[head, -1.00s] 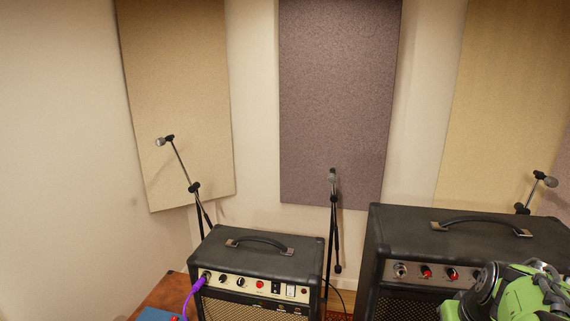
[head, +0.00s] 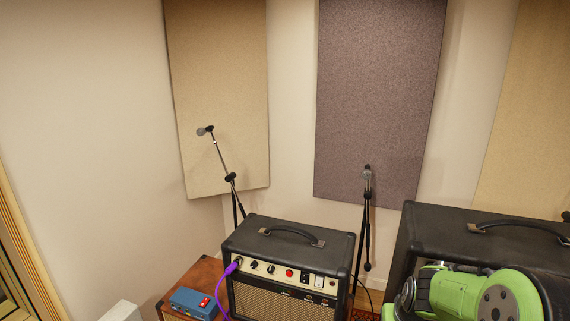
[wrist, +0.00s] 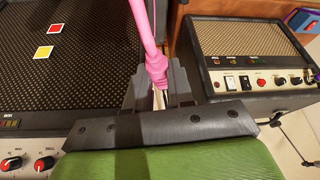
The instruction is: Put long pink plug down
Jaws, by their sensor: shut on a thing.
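The long pink plug (wrist: 156,68) shows in the wrist view, with its pink cable running up out of the top of the picture. My gripper (wrist: 158,92) is shut on the plug, and its dark fingers stand on either side of it. The plug's lower end is partly hidden between the fingers. In the head view only my green and black arm shows at the lower right, in front of the large amp; the gripper and the pink plug are not seen there.
A small black amp (head: 290,262) with a purple plug (head: 231,270) stands on a wooden surface beside a blue pedal (head: 194,303). A large black amp (head: 440,225) stands at the right. Microphone stands (head: 366,215) are behind. In the wrist view, amps flank the gripper.

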